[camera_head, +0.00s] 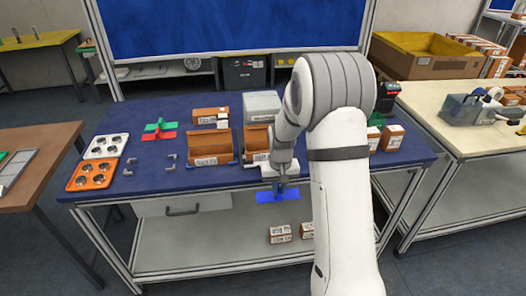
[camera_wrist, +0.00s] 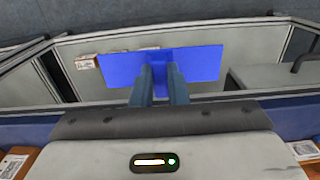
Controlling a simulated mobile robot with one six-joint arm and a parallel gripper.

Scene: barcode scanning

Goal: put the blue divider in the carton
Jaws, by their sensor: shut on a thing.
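The blue divider (camera_head: 278,195) is a flat bright blue piece held in front of the table's front edge. It also shows in the wrist view (camera_wrist: 200,64), with an upright rib in its middle. My gripper (camera_head: 279,184) is shut on that rib, and its fingers (camera_wrist: 160,82) show on both sides of it in the wrist view. An open brown carton (camera_head: 209,146) stands on the blue table behind and to the left. Another carton (camera_head: 257,137) stands to its right, partly hidden by my arm. I cannot tell which carton is the task's.
The blue table (camera_head: 140,180) also bears an orange tray (camera_head: 92,175), a white tray (camera_head: 106,146), red and green pieces (camera_head: 159,131) and a grey box (camera_head: 261,105). Small boxes (camera_head: 280,234) lie on the lower shelf. A drawer (camera_head: 182,207) hangs below the tabletop.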

